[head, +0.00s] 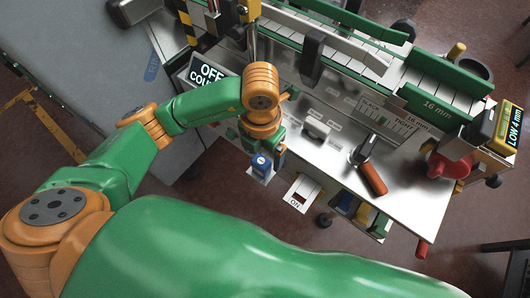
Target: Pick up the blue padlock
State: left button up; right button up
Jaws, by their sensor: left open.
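The blue padlock (261,166) is a small blue block with a pale mark on its face. It shows in the head view at the front left edge of the metal machine. My left gripper (263,153) reaches down to it from above, with its orange wrist over the machine's edge. The jaws are open, and the padlock shows at the fingertips, partly covered by the gripper. Whether the fingers touch it cannot be told. The padlock's shackle is hidden. My right gripper is not in view.
The metal machine top (405,185) carries a knob with a red-brown handle (372,178) and green rails (445,88). An ON switch plate (301,196) is just right of the padlock. A coloured bin rack (362,212) hangs at the front edge. A grey surface (75,65) lies left.

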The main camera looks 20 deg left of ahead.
pick_arm(q)
jog(key=shift+s+a+f+p, duration=0.1)
jog(key=shift+s+f+p, duration=0.25)
jog(key=shift+f, duration=0.3)
jog(key=shift+s+f+p, duration=0.15)
jog(key=shift+f+p, duration=0.25)
jog(key=shift+f, duration=0.2)
notch_tip(320, 180, down, 3)
jog(key=shift+w+f, duration=0.1)
jog(key=shift+w, duration=0.05)
jog(key=shift+w+f, duration=0.15)
jog(key=shift+f, duration=0.05)
grip_shut()
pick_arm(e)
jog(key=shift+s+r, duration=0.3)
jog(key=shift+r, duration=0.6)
